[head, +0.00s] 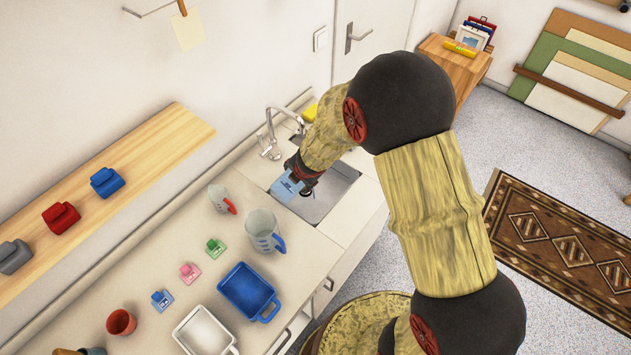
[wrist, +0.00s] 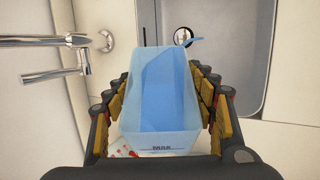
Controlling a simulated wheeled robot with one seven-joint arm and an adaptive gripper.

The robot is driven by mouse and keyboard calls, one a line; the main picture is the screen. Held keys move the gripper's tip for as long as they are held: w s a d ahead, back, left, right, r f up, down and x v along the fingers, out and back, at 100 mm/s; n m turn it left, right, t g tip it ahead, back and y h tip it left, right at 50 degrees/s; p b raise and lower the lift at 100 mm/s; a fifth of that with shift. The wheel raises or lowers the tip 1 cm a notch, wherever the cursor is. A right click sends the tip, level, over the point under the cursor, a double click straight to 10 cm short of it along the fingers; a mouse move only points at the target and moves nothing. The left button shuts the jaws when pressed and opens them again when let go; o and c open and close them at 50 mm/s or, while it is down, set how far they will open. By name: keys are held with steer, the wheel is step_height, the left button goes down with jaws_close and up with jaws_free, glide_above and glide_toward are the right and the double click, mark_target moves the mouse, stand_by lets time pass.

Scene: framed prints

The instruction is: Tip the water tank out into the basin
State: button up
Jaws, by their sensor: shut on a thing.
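My gripper (head: 304,170) is shut on the light-blue, see-through water tank (head: 288,186). In the wrist view the tank (wrist: 160,100) sits between both rows of fingers, with printed lettering on its near edge and a small spout or tab at its far right corner. The basin (head: 347,183) is a grey metal sink set in the counter; the tank is at its left edge, partly over it. In the wrist view the basin (wrist: 232,50) lies beyond and right of the tank, with its round drain showing. I cannot tell the tank's exact tilt or whether it holds water.
A chrome tap (head: 272,138) stands behind the basin, left of the tank in the wrist view (wrist: 45,42). A clear jug (head: 262,230), a smaller measuring cup (head: 220,198), a blue tray (head: 247,290) and a white tray (head: 203,330) stand on the counter (head: 310,250).

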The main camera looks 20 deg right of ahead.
steer(key=shift+w+d+r+m+g+y+p, duration=0.15)
steer(key=shift+d+r+y+p, duration=0.1)
steer(key=shift+y+p, duration=0.25)
steer(key=shift+d+r+m+g+y+p, duration=0.1)
steer(key=shift+d+y+p, duration=0.2)
steer(key=shift+p, duration=0.45)
steer(key=shift+w+d+r+m+g+y+p, duration=0.15)
steer(key=shift+d+r+y+p, duration=0.1)
steer(key=shift+y+p, duration=0.25)
stand_by(0.3)
steer(key=shift+w+d+r+g+y+p, duration=0.15)
steer(key=shift+d+y+p, duration=0.25)
steer(key=shift+p, duration=0.6)
steer(key=shift+w+d+g+y+p, duration=0.2)
steer(key=shift+d+p, duration=0.35)
steer(key=shift+p, duration=0.4)
steer(key=shift+w+d+m+y+p, duration=0.1)
steer(key=shift+d+m+y+p, duration=0.6)
steer(key=shift+p, duration=1.3)
